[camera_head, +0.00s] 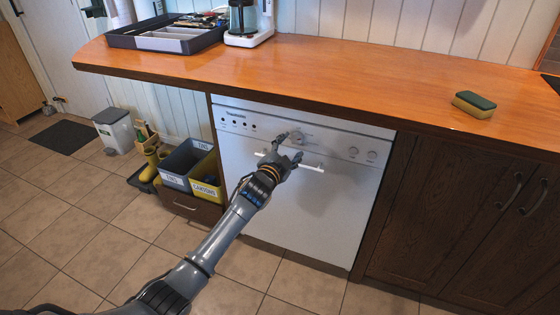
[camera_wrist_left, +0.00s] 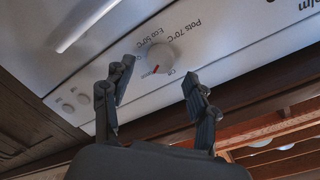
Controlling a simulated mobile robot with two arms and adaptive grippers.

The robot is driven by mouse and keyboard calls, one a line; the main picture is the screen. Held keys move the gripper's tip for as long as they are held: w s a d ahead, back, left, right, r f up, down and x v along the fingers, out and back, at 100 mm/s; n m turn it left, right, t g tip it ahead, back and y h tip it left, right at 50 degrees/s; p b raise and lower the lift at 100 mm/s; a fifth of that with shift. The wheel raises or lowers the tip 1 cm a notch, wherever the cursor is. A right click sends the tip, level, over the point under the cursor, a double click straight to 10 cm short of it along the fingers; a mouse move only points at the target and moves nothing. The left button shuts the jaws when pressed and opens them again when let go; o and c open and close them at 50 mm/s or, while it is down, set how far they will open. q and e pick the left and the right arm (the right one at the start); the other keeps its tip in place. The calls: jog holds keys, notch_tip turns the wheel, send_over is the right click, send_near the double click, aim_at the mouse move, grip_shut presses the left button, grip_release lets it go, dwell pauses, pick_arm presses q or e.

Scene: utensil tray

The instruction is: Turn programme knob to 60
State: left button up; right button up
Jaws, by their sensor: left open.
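The programme knob (camera_wrist_left: 162,55) is a round white dial on the white dishwasher's (camera_head: 300,205) control panel. It also shows in the head view (camera_head: 297,137). In the left wrist view its red mark points towards the picture's lower left, near a label partly hidden by a finger. "Off", "Eco 50°C" and "Pots 70°C" are readable around it; I cannot read a 60. My left gripper (camera_wrist_left: 158,80) is open and empty, fingers spread to either side of the knob in this view. In the head view the left gripper (camera_head: 291,147) is close in front of the panel; contact is unclear.
A white door handle (camera_head: 312,167) runs below the panel. The wooden worktop (camera_head: 350,75) overhangs above and carries a sponge (camera_head: 474,104) and a utensil tray (camera_head: 122,41). Sorting bins (camera_head: 190,165) stand left of the dishwasher.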

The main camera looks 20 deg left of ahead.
pick_arm(q)
jog(key=s, duration=0.9)
jog(key=shift+a+r, duration=0.25)
jog(key=shift+a, duration=0.05)
